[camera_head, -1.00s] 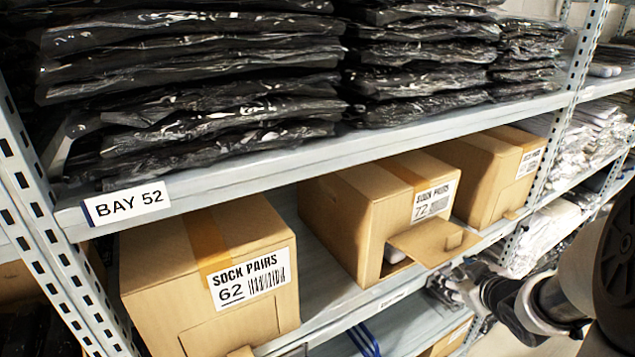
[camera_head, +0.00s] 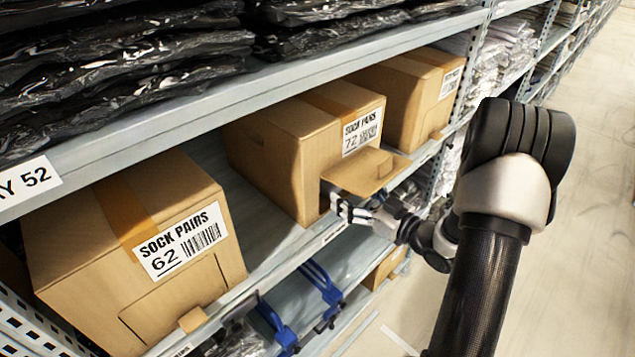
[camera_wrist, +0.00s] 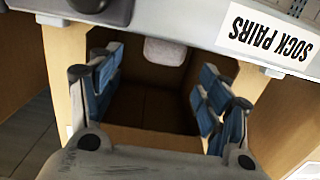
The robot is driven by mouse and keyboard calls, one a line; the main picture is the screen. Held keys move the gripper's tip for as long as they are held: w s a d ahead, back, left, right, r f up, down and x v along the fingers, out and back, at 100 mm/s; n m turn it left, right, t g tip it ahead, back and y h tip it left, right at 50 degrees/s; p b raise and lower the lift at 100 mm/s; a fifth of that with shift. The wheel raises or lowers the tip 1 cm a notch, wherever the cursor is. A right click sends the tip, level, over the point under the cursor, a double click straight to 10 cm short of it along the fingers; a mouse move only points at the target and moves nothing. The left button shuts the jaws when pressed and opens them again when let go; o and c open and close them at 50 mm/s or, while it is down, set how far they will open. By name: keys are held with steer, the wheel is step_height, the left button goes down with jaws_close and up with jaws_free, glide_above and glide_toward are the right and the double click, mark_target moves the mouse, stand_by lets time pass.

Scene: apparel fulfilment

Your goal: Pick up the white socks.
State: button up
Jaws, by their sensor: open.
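A pale, rounded bundle (camera_wrist: 166,50), likely the white socks, lies inside the cardboard box marked SOCK PAIRS 72 (camera_head: 275,150). It shows only in the wrist view, near the top middle; the box front, its flap and my gripper hide it in the head view. My gripper (camera_head: 334,198) is at the box's front opening, under the folded-out flap (camera_head: 362,172). In the wrist view my gripper (camera_wrist: 160,72) is open, its blue-padded fingers spread with empty space between them. The bundle is beyond the fingertips, apart from them.
Box 62 (camera_head: 130,240) stands left on the same shelf, and another box (camera_head: 415,98) right. An upper shelf (camera_head: 235,98) with black bagged goods is overhead. The box's side walls (camera_wrist: 77,75) are close outside my fingers. Blue items (camera_head: 322,285) lie below.

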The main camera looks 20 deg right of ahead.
mark_target(325, 188)
steer(key=x, duration=0.4)
steer(key=shift+b, duration=0.35)
steer(key=b+x, duration=0.1)
steer(key=x, duration=0.1)
steer(key=b+x, duration=0.1)
steer(key=x, duration=0.2)
steer(key=shift+a+f, duration=0.2)
steer(key=shift+f, duration=0.05)
steer(key=shift+r, duration=0.1)
steer(key=c, duration=1.2)
steer(key=shift+o, duration=0.2)
